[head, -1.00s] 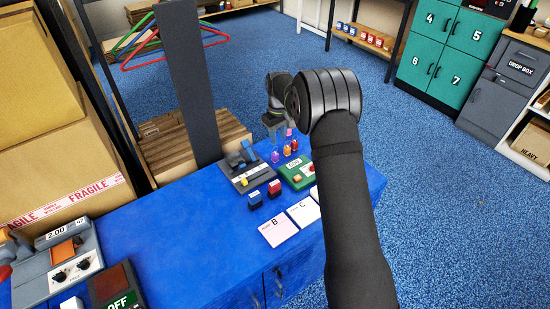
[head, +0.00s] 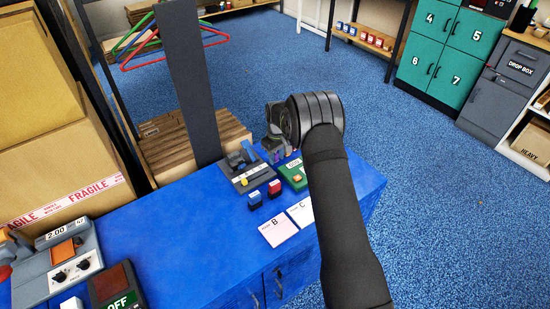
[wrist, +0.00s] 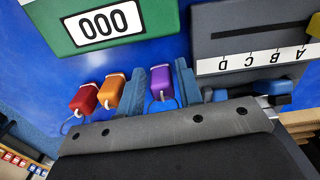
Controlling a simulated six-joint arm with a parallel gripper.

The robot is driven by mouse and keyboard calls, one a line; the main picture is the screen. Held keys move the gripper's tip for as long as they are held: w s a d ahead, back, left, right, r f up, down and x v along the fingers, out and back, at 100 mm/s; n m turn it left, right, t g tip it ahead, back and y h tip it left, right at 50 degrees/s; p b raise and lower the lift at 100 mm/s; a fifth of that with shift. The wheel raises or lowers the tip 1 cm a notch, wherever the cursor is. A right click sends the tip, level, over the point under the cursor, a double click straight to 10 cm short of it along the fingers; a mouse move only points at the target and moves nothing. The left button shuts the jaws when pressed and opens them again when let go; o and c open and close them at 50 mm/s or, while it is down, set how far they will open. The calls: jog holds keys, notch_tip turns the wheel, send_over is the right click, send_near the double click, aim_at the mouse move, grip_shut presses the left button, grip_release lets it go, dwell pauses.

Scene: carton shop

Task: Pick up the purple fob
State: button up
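The purple fob (wrist: 162,88) with its thin ring lies between the two blue-grey fingers of my gripper (wrist: 159,68) in the wrist view. A narrow gap shows between the fob and the left finger; the right finger is very close to it, and I cannot tell whether they touch. The fingers are apart. An orange fob (wrist: 110,92) is just left of the left finger, and a red fob (wrist: 84,99) is beyond it.
A green box with a number display (wrist: 104,20) and a grey panel lettered A to D (wrist: 255,38) lie close by. On the blue table (head: 185,235) are a blue block (head: 254,199), a red block (head: 274,188) and cards B (head: 278,233) and C (head: 301,212). The table's middle is clear.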

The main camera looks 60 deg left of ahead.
grip_shut()
jog(key=shift+r, duration=0.1)
